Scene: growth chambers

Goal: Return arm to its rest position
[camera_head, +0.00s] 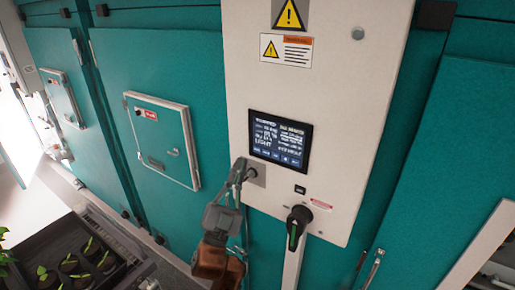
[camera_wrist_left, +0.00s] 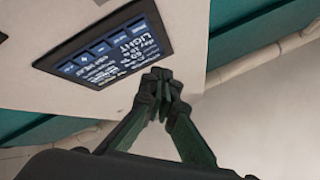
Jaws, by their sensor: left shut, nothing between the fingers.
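My left arm comes up from the bottom of the head view, with its gripper (camera_head: 240,168) in front of the white control panel (camera_head: 330,185). The fingers are shut with nothing between them. They sit just below and left of the panel's dark screen (camera_head: 280,138). In the left wrist view the closed fingertips (camera_wrist_left: 161,82) point at the panel, beside the lit screen (camera_wrist_left: 105,45), which reads LIGHT. I cannot tell whether the fingertips touch the panel. My right gripper is not in view.
A black rotary handle (camera_head: 296,226) sticks out of the panel to the right of my gripper. Teal chamber walls with a small hatch (camera_head: 163,140) stand to the left. A dark tray (camera_head: 88,228) with several seedlings is at the lower left.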

